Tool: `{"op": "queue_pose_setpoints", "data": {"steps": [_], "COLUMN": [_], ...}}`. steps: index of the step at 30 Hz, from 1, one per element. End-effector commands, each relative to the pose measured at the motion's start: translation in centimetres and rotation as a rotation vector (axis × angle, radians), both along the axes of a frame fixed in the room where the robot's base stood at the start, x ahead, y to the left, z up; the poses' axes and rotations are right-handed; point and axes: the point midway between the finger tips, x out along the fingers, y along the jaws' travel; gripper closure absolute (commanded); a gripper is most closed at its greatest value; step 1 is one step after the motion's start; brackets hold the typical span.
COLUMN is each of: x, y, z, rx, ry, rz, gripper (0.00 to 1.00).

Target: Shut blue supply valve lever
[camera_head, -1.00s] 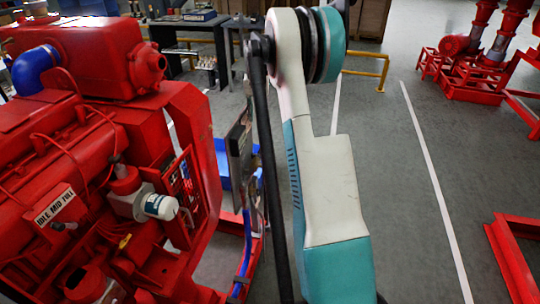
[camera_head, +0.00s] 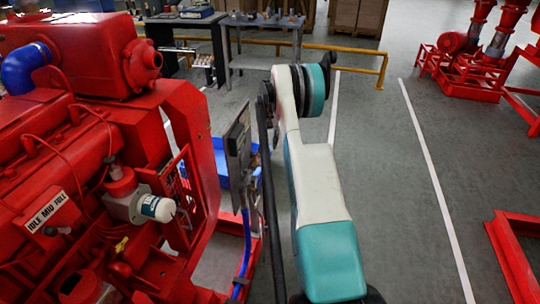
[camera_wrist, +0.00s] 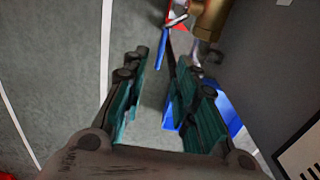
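A blue lever (camera_wrist: 162,47) shows near the top of the wrist view, beside a brass-coloured valve body (camera_wrist: 212,18). My gripper (camera_wrist: 162,62) is open, with its two teal fingers apart and nothing held between them. The lever's lower end appears in the gap between the fingertips in the picture; I cannot tell how far beyond them it lies. In the head view I cannot make out the lever, and my gripper is hidden by my arm.
A red engine (camera_head: 60,150) fills the left of the head view. A grey upright panel (camera_head: 238,142) stands close beside my arm. A blue tray (camera_head: 221,160) and a blue hose (camera_head: 246,245) are near it.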

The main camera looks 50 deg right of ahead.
Motion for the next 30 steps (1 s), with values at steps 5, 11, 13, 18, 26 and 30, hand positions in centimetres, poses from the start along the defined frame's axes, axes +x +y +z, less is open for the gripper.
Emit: {"op": "queue_pose_setpoints", "data": {"steps": [5,11,13,18,26,30], "x": [0.0,0.0,0.0,0.0,0.0,0.0], "y": [0.0,0.0,0.0,0.0,0.0,0.0], "z": [-3.6,-5.8,-6.2,-6.4,-6.4,-6.4], "rx": [0.000,0.000,0.000,0.000,0.000,0.000], "ry": [0.000,0.000,0.000,0.000,0.000,0.000], "rz": [0.001,0.001,0.001,0.001,0.001,0.001], "gripper": [0.73,0.73,0.73,0.73,0.91,1.00]}}
